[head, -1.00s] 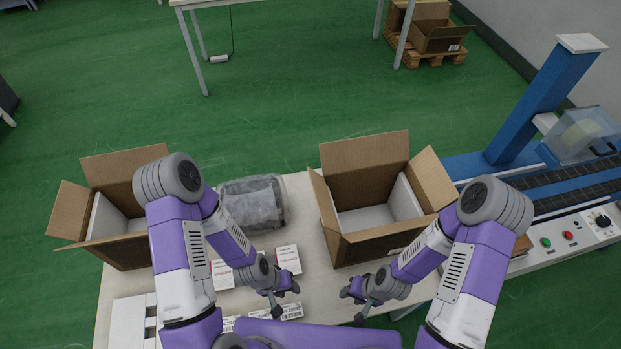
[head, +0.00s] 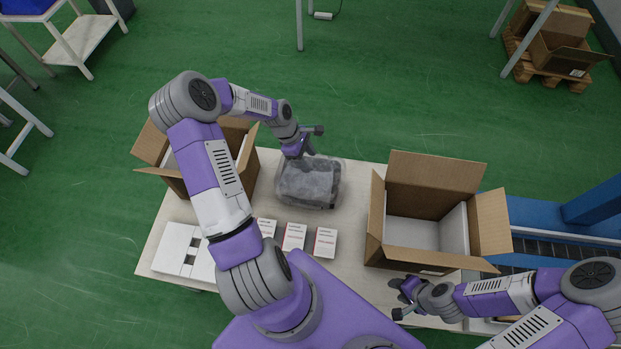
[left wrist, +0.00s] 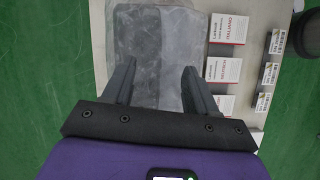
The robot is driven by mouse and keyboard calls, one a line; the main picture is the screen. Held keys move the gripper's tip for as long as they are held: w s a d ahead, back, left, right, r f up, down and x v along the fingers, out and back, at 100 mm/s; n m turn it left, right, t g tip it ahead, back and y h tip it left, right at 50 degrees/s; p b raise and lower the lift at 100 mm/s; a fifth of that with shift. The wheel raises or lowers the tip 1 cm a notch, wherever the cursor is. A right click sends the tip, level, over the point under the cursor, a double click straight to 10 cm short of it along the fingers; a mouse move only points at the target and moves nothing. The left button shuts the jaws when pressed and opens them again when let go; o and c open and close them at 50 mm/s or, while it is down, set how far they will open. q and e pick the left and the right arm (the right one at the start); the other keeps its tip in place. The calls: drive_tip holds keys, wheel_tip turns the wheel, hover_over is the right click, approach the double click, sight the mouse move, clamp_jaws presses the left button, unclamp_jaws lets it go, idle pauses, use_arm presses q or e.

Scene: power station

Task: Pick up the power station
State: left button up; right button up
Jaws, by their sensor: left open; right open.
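The power station (head: 312,184) is a dark grey block wrapped in clear plastic, lying on the table between the two open boxes. It also shows in the left wrist view (left wrist: 160,40). My left gripper (head: 306,142) is open above the far edge of the power station. In the left wrist view the two fingers (left wrist: 158,84) are spread over the wrapped block, with nothing held; whether they touch the plastic I cannot tell. My right gripper (head: 403,298) is open and empty near the table's front edge, below the right box.
An open cardboard box (head: 377,222) with white foam stands to the right, another (head: 166,177) to the left, partly behind my arm. Small white cartons (head: 294,237) line the near side of the power station. A white tray (head: 172,250) lies at front left.

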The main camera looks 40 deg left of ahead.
sight(310, 165)
use_arm(q)
drive_tip(key=shift+a+n, duration=0.6)
drive_tip(key=shift+a, duration=0.15)
drive_tip(key=shift+w+a+f, duration=0.1)
drive_tip(key=shift+a+f, duration=0.1)
drive_tip(key=shift+y, duration=0.3)
drive_tip(key=b+x, duration=0.1)
drive_tip(key=x, duration=0.6)
drive_tip(key=shift+w+f+b, duration=0.1)
drive_tip(key=shift+b, duration=0.25)
drive_tip(key=shift+f, duration=0.25)
clamp_jaws()
idle(0.4)
